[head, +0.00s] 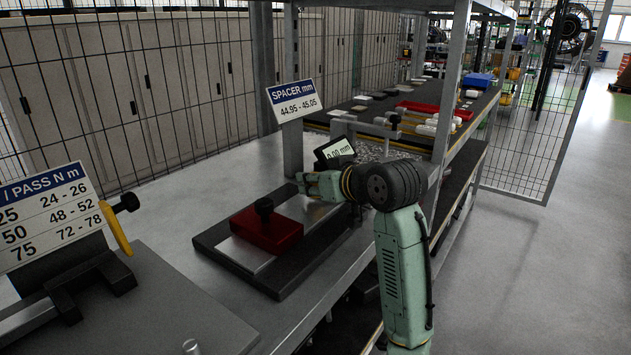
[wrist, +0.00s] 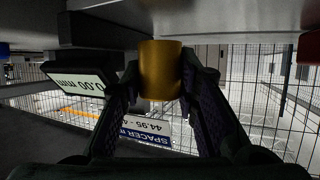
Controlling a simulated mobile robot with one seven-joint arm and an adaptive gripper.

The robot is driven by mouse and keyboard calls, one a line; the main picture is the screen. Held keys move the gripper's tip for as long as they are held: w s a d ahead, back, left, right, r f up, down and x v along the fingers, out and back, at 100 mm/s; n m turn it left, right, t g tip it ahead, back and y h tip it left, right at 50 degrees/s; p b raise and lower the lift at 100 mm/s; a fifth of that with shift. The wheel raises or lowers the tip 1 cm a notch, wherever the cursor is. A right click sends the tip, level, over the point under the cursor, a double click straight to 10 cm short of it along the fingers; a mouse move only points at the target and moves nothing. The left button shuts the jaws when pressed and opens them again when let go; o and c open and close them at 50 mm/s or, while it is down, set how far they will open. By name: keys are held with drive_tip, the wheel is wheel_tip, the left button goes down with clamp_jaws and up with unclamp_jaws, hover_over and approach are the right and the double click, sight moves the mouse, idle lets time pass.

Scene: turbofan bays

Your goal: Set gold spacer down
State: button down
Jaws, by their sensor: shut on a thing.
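The gold spacer (wrist: 160,70) is a short gold cylinder between the two finger pads of my gripper (wrist: 160,85) in the wrist view. My gripper is shut on it. In the head view my gripper (head: 308,183) is over the far end of a dark base plate, just below a display reading 0.00 mm. The spacer cannot be made out in the head view. The display (head: 335,149) also shows at the left of the wrist view (wrist: 80,82). Whether the spacer touches a surface is unclear.
A red block (head: 266,231) with a black knob sits on the dark base plate (head: 283,287). A sign reading SPACER mm 44.95 - 45.05 (head: 294,100) stands behind. A torque sign (head: 45,215) and fixture are at left. A red tray (head: 433,111) lies on the back shelf.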

drive_tip(key=shift+f, duration=0.5)
drive_tip(key=shift+f, duration=0.2)
drive_tip(key=c, duration=1.2)
unclamp_jaws()
drive_tip(key=shift+c, duration=0.2)
drive_tip(key=shift+r, duration=0.2)
drive_tip(key=b+v, duration=0.2)
drive_tip(key=v, duration=1)
drive_tip(key=shift+r, duration=0.1)
